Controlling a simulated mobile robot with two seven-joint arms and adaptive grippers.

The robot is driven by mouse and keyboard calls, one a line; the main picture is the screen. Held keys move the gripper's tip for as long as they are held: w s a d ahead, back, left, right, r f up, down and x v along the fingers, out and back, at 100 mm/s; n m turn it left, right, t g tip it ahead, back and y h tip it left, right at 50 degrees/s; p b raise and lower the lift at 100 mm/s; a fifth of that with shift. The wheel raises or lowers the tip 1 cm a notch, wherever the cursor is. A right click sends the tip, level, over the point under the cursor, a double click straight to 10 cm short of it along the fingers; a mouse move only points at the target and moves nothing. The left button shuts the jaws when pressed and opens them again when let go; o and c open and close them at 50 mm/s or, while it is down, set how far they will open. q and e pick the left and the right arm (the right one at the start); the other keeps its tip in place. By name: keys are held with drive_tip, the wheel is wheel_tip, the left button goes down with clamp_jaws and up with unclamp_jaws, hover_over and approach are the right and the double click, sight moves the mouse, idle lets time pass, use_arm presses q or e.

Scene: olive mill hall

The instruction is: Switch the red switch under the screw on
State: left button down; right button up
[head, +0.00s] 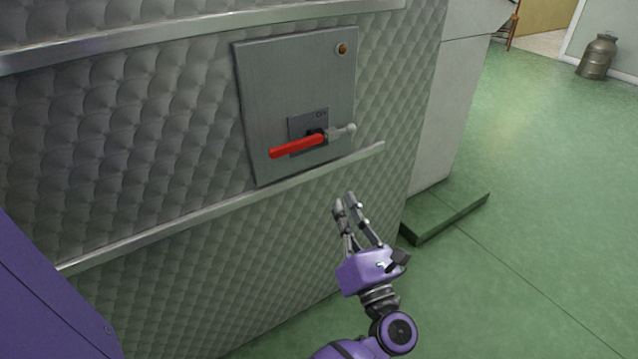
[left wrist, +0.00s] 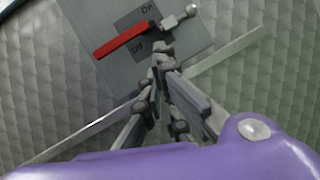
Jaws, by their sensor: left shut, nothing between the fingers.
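The red switch (head: 297,146) is a lever with a red grip at left and a metal knob at right, on a small dark plate. The lever also shows in the left wrist view (left wrist: 121,39), lying between the "On" and "Off" labels. A brass-coloured screw (head: 342,49) sits above it, near the top right corner of the grey panel (head: 285,75). My left gripper (head: 345,198) is shut and empty, below and right of the switch, apart from it. In the left wrist view its fingertips (left wrist: 162,60) appear just below the lever's pivot. My right gripper is not visible.
A metal rail (head: 220,208) runs along the quilted wall just under the panel, between switch and gripper in the picture. Another rail (head: 180,34) runs above. A low green step (head: 450,217) lies right of my gripper. A metal can (head: 597,57) stands far right on open floor.

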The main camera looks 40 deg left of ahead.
sight(297, 142)
use_arm(q)
drive_tip(key=s+a+n+g, duration=0.1)
drive_tip(key=n, duration=0.1)
drive_tip(key=s+a+f+n+g+y, duration=0.1)
drive_tip(key=n+g, duration=0.1)
drive_tip(key=s+a+f+n+g, duration=0.1)
drive_tip(key=s+n+g, duration=0.1)
drive_tip(key=shift+f+n, duration=0.15)
drive_tip(key=shift+n, duration=0.25)
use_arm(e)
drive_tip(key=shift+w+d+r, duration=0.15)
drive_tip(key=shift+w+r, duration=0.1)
use_arm(q)
drive_tip(key=x, duration=1)
drive_tip(key=shift+r, duration=0.3)
drive_tip(key=shift+r+p, duration=0.5)
drive_tip(key=shift+r, duration=1.4)
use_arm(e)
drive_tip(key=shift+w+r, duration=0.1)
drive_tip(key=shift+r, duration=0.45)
use_arm(q)
drive_tip(key=shift+s, duration=0.1)
drive_tip(key=shift+s+r+m+p, duration=0.15)
drive_tip(key=shift+r+m+p, duration=0.1)
drive_tip(key=shift+m+p, duration=0.3)
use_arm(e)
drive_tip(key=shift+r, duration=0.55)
